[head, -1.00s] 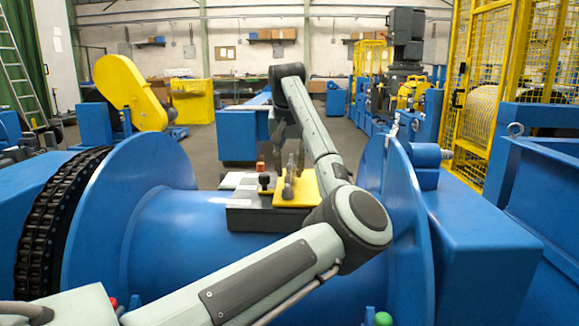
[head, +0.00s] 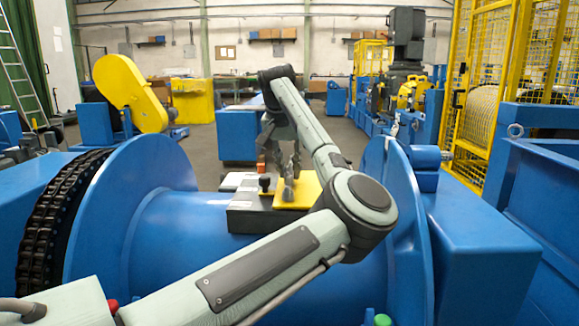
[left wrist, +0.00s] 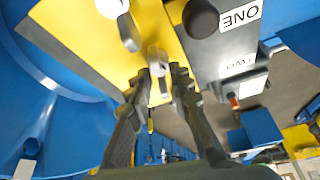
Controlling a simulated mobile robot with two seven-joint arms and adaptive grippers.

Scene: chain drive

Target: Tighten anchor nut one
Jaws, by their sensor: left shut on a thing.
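My left gripper (head: 289,172) points down over a yellow plate (head: 309,192) on a dark block (head: 240,219). In the left wrist view its fingers (left wrist: 160,76) are shut on a small grey metal part (left wrist: 157,58) that stands at the yellow plate (left wrist: 75,25). Whether this part is the anchor nut or a tool on it cannot be told. Another grey part (left wrist: 130,33) with a pale round top sits close by on the plate. My right gripper is out of view.
The block rests on a blue drum (head: 185,235) between two large round flanges (head: 115,215), (head: 405,225). A dark chain (head: 50,225) runs around the left side. A small orange-red part (head: 261,160) stands behind the black knob. My left forearm crosses in front of the drum.

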